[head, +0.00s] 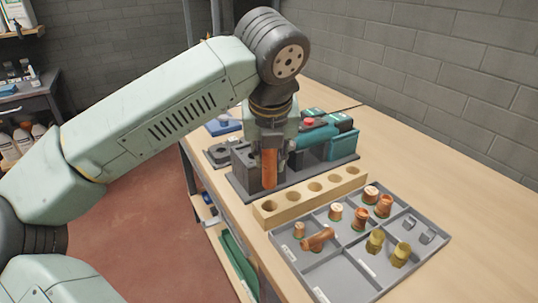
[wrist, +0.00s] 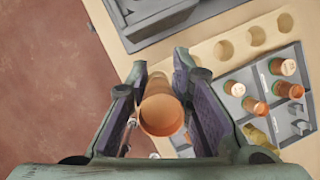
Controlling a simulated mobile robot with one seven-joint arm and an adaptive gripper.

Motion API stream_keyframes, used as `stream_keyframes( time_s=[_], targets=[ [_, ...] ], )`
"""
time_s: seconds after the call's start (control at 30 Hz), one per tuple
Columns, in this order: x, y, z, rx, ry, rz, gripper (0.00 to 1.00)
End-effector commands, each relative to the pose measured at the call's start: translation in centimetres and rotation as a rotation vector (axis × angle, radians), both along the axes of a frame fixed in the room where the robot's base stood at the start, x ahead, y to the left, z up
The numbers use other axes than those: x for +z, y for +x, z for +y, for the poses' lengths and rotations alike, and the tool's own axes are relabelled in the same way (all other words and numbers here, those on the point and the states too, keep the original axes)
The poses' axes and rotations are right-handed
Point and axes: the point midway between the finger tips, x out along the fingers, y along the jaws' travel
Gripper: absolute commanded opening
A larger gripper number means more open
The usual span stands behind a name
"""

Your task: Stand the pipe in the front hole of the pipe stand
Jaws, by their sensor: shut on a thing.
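My gripper (head: 270,165) is shut on a copper-coloured pipe (head: 269,170), which it holds about upright. In the wrist view the pipe (wrist: 161,112) sits between the two fingers (wrist: 160,95), its round end facing the camera. The pipe stand (head: 311,197) is a pale wooden block with a row of holes. In the head view its front hole (head: 268,206) shows empty just below the pipe's lower end, so the pipe appears apart from it. In the wrist view the stand (wrist: 205,55) shows three empty holes; the pipe and fingers hide the area nearest the gripper.
A grey divided tray (head: 352,262) with several copper and brass fittings lies to the right of the stand. A grey base with a teal machine (head: 325,140) stands behind it. The wooden bench (head: 425,165) is clear at the far right.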

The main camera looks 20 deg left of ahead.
Motion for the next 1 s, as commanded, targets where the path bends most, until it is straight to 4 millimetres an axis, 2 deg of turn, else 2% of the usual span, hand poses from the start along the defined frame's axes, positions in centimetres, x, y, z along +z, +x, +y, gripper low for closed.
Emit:
stream_keyframes(
  time_s=[0.8,1.0],
  targets=[
    [-4.0,0.0,0.0,0.0,0.001,0.0,0.0],
    [-4.4,0.0,0.0,0.0,0.0,0.0,0.0]
  ],
)
